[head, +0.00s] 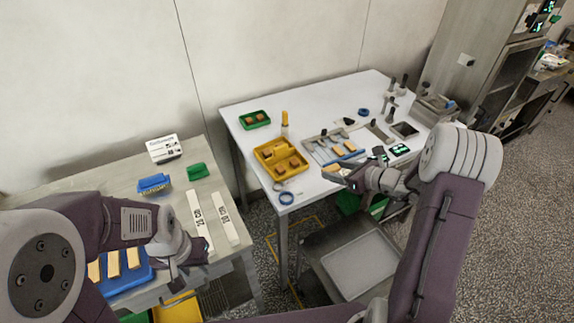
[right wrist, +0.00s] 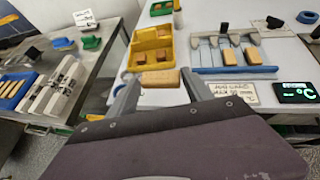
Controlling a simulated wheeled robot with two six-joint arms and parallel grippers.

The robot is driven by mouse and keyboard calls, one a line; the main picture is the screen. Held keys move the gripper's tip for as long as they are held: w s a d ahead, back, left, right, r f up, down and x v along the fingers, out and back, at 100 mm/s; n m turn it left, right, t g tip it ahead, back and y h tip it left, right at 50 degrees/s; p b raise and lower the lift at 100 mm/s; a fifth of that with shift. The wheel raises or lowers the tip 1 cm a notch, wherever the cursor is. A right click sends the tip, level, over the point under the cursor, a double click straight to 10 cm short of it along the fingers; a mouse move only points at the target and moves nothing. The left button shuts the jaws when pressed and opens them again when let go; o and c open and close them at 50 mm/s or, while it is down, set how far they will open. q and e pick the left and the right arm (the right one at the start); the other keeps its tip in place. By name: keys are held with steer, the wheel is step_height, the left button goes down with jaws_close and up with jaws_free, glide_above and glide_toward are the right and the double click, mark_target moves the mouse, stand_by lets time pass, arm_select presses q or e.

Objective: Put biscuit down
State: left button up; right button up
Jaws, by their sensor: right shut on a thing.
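My right gripper (head: 338,172) is over the near edge of the white table, shut on a tan biscuit (right wrist: 160,78). In the right wrist view the biscuit sits between the two fingertips. Whether it touches the table cannot be told. Two more biscuits (right wrist: 240,55) lie by a grey metal rack with blue parts (right wrist: 208,70). A blue tray (head: 140,279) on the left table holds several biscuits. My left gripper (head: 182,268) hangs over the left table's near side; its fingers are too unclear to tell open from shut.
A yellow tray (head: 262,153) with brown blocks stands on the white table (head: 305,108), near a green tray (head: 247,125) and a blue ring (head: 286,198). A lit display (head: 399,150) is at the right. White labelled strips (head: 224,219) lie on the left table.

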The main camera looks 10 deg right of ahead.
steer(key=p, duration=0.1)
glide_above(301, 187)
step_height(301, 187, down, 7)
steer(key=shift+w, duration=0.15)
step_height(301, 187, down, 4)
steer(key=shift+r+p, duration=0.1)
steer(key=shift+p, duration=0.25)
steer(key=shift+d, duration=0.1)
steer(key=shift+f, duration=0.25)
steer(key=o, duration=0.5)
steer(key=shift+b, duration=0.3)
steer(key=shift+o, duration=1)
steer(key=shift+r, duration=0.1)
